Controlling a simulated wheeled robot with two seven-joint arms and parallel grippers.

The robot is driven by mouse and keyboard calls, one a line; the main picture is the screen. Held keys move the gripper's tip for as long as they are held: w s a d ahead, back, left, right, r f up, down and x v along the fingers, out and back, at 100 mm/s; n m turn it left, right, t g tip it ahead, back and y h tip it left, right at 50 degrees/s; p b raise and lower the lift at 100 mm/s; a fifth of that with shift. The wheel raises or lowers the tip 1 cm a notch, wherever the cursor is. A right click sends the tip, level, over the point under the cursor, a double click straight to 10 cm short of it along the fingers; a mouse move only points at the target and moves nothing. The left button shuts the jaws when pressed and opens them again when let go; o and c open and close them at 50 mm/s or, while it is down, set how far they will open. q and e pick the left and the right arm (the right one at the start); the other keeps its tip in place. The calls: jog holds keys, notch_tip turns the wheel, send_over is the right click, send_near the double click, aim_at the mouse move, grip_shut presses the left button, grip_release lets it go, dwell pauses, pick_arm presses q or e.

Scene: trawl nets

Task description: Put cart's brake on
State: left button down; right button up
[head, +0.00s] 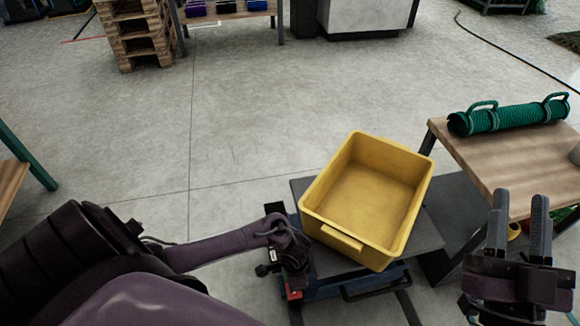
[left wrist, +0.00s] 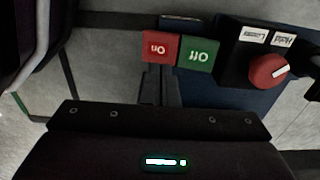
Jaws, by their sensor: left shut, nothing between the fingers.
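The cart (head: 425,228) has a grey deck and a blue frame, with a control panel at its near left corner. In the left wrist view the panel appears upside down: a red "On" block (left wrist: 160,46), a green "Off" block (left wrist: 198,55), and a red knob (left wrist: 268,71) by labels "Loose" and "Hold". The knob's white mark points right, nearer the "Hold" side. My left gripper (left wrist: 160,72) is shut and empty, its tips at the edge of the red block; I cannot tell whether they touch. My right gripper (head: 520,195) is open and empty, right of the cart.
A yellow crate (head: 345,240), empty, sits on the cart deck. A wooden table (head: 490,160) with a green net roll (head: 510,117) stands at right. Stacked pallets (head: 135,35) stand at the back left. The floor behind the cart is clear.

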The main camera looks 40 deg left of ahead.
pick_arm(q)
jog(key=shift+r, duration=0.2)
jog(key=shift+r+p, duration=0.2)
jog(key=shift+p, duration=0.25)
jog(key=shift+r+p, duration=0.35)
jog(key=shift+p, duration=0.1)
pick_arm(e)
notch_tip(320, 180, down, 14)
jog(key=a+g+h, duration=0.1)
jog(key=g+h, duration=0.1)
jog(key=g, duration=0.5)
jog(key=shift+w+a+h, duration=0.15)
jog(key=shift+w+h, duration=0.2)
jog(key=shift+h, duration=0.05)
